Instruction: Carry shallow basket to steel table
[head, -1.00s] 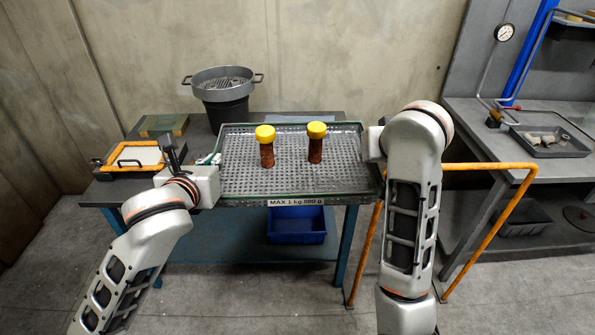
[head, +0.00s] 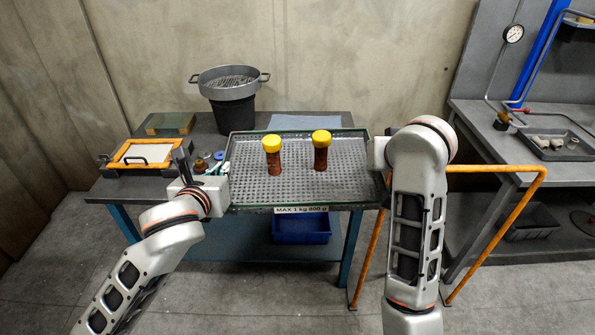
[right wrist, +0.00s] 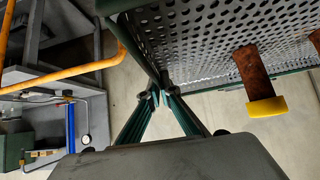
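The shallow basket (head: 345,188) is a grey perforated tray with a green rim and a "MAX 1 kg 800 g" label. Two reddish-brown bottles with yellow caps, the left one (head: 273,160) and the right one (head: 320,155), stand in it. My left gripper (head: 224,170) is at its left rim and seems closed on it; the fingertips are small here. My right gripper is hidden behind its wrist in the head view; in the right wrist view its fingers (right wrist: 152,95) meet on the basket's rim. The basket looks level, over the front of a grey-topped table (head: 115,188) with blue legs.
A bucket with a sieve (head: 232,95), an orange frame (head: 125,155) and a green box (head: 170,123) stand on the table. A blue bin (head: 302,228) is below. An orange rail (head: 505,225) stands before the right-hand grey bench (head: 480,112), which holds a tray of parts (head: 556,145).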

